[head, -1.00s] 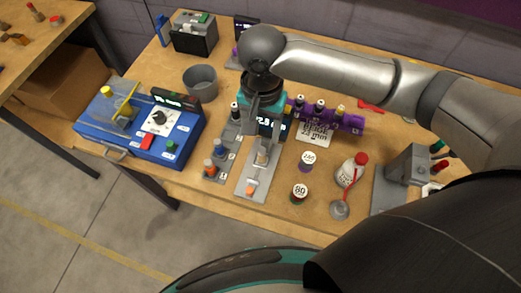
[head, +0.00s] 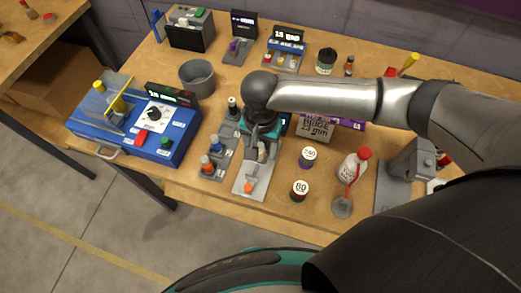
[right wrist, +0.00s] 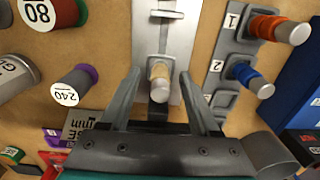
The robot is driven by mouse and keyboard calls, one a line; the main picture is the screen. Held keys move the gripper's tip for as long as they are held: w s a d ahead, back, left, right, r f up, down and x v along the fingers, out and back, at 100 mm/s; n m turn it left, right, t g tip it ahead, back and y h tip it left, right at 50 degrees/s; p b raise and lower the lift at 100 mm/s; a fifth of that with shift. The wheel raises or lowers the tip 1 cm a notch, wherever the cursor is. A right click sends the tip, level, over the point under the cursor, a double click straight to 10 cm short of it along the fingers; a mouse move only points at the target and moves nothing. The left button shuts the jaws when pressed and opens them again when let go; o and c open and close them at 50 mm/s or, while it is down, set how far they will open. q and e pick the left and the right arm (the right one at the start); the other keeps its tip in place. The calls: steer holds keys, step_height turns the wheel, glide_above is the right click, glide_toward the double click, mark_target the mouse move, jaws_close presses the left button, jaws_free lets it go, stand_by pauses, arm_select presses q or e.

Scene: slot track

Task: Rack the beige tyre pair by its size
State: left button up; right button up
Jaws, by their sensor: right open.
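The beige tyre pair (right wrist: 158,75) stands on a light grey plate (right wrist: 166,35) in the right wrist view. In the head view my gripper mostly covers the pair; the plate (head: 248,187) has an orange piece at its near end. My right gripper (right wrist: 158,78) is open, with one finger on each side of the pair and visible gaps. In the head view my right gripper (head: 262,143) is low over the plate. The numbered grey rack (head: 220,158) lies just left of the plate, holding an orange piece (right wrist: 278,29) and a blue piece (right wrist: 249,78). My left gripper is not in view.
A blue machine (head: 150,146) with a dial stands left, and a grey cup (head: 197,78) behind. Two labelled jars (head: 308,157) (head: 299,190) and a white bottle (head: 353,168) with a red cap stand right of the plate. Bare table lies between the plate and the jars.

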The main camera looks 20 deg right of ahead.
mark_target(261, 145)
jaws_close()
stand_by(0.4)
steer(key=shift+r, duration=0.1)
step_height(261, 145, up, 20)
steer(key=p, duration=0.4)
